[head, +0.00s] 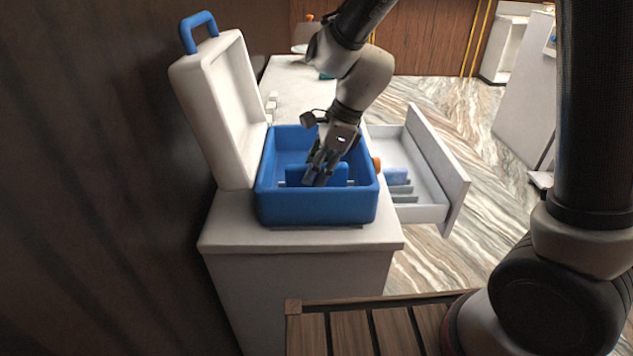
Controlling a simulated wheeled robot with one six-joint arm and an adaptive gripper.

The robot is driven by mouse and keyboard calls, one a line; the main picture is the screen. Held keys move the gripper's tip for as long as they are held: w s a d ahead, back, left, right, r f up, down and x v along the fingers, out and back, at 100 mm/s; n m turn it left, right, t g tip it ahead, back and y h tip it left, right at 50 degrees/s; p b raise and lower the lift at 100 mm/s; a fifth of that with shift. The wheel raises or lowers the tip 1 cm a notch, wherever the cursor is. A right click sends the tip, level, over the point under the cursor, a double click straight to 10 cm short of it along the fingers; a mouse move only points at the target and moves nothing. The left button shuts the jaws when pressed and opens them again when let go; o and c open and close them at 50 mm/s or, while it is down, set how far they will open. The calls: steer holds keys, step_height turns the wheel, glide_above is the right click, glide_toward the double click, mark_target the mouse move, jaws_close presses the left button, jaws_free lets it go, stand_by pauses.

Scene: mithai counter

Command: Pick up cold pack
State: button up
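A blue cool box (315,211) stands on a white counter with its white lid (218,112) swung open to the left. My gripper (316,178) points down into the box. Its fingers are at a blue upright slab (338,174), which may be a cold pack or a divider. The fingers overlap the slab, so I cannot tell whether they are closed on it. Light blue flat pieces (397,178), possibly cold packs, lie in the open white drawer (427,170) to the right of the box.
The white counter (228,228) has a narrow bare strip in front of the box. A dark wall is close on the left. A small orange object (376,164) is beside the box's right wall. A slatted wooden surface (350,328) is in the foreground. Marble floor is clear at right.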

jaws_close()
step_height(320, 180, up, 11)
steer(key=shift+f, duration=0.2)
stand_by(0.5)
